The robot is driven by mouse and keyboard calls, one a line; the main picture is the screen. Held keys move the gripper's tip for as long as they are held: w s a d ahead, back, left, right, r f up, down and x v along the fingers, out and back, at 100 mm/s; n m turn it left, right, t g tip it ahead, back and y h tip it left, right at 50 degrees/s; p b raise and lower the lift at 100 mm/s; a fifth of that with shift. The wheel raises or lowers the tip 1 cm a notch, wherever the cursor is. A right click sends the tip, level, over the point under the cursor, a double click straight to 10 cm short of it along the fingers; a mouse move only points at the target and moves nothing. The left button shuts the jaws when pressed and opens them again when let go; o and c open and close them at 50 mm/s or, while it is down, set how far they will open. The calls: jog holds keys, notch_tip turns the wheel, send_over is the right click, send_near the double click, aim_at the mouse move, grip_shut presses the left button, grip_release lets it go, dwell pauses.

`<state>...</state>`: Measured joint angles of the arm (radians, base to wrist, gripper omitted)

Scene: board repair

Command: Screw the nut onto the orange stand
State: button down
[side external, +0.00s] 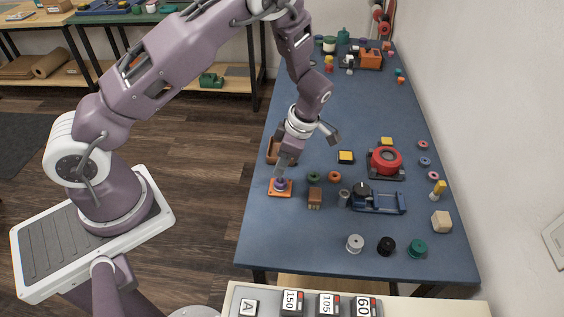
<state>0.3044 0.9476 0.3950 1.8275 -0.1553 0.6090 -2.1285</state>
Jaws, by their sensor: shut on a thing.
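The orange stand (287,193) is a flat square base lying on the blue table near its left edge. My gripper (281,177) points down right above it, with its fingertips low over the stand's middle. My gripper is shut on the nut (281,184), a small purple-blue piece that is partly hidden by the fingers. The nut is at the middle of the stand. I cannot tell how far it sits down on the stand's post, which is hidden.
A brown block (315,199) and a green ring (314,176) lie close to the right. A brown bin (274,151) stands just behind. A blue vise-like fixture (378,201) and a red round device (386,161) are further right. Open table lies in front.

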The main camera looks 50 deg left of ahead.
jog(key=shift+f, duration=1.45)
dwell(1.3)
dwell(0.4)
jog(key=c, duration=1.2)
grip_release()
grip_shut()
jog(key=m, duration=0.3)
jog(key=shift+s+t+y, duration=0.1)
jog(key=shift+t+y, duration=0.2)
jog(key=shift+t, duration=0.1)
jog(key=m+t, duration=0.1)
jog(key=m, duration=0.5)
jog(key=m+t, duration=0.1)
jog(key=m, duration=0.2)
jog(key=shift+m+t, duration=0.3)
jog(key=shift+w, duration=0.25)
